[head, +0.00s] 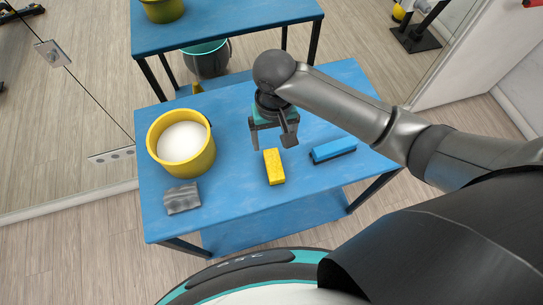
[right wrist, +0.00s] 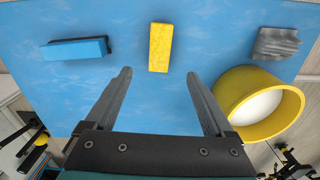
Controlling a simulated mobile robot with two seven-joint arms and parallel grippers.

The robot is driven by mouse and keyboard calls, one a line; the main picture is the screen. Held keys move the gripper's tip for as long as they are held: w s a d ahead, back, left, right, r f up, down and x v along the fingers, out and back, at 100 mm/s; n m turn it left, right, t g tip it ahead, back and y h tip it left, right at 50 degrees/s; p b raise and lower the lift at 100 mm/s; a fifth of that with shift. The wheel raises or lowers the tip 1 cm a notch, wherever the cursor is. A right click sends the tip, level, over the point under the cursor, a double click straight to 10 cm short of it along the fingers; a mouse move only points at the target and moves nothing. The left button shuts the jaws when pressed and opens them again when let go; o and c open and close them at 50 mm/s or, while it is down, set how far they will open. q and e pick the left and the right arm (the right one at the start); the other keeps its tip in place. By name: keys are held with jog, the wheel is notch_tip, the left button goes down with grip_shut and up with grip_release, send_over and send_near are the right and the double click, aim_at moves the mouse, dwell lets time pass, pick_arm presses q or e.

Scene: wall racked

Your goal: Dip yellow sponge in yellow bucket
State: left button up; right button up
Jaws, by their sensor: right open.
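The yellow sponge (head: 274,167) lies flat on the blue table, near its middle. The yellow bucket (head: 205,157) stands upright on the table's left part, with white contents inside. My right gripper (head: 273,146) is open and empty above the table, just behind the sponge in the head view. In the right wrist view the sponge (right wrist: 159,47) lies beyond and between the open fingertips (right wrist: 158,73), apart from them. The bucket (right wrist: 236,110) shows at the right there, beside the right finger. My left gripper is not in view.
A blue eraser-like block (head: 334,150) lies right of the sponge. A grey wavy-patterned block (head: 182,198) lies in front of the bucket. A second blue table (head: 225,25) stands behind, with a dark bucket (head: 207,62) near it. Table surface around the sponge is clear.

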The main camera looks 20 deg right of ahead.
jog(key=b, duration=0.1)
send_over(274, 163)
notch_tip(274, 163, down, 7)
jog(key=shift+s+f, duration=0.1)
jog(key=shift+s, duration=0.05)
jog(key=shift+w+f+b, duration=0.2)
jog(key=shift+f+b, duration=0.55)
jog(key=shift+f, duration=2.35)
jog(key=shift+c, duration=0.2)
grip_shut()
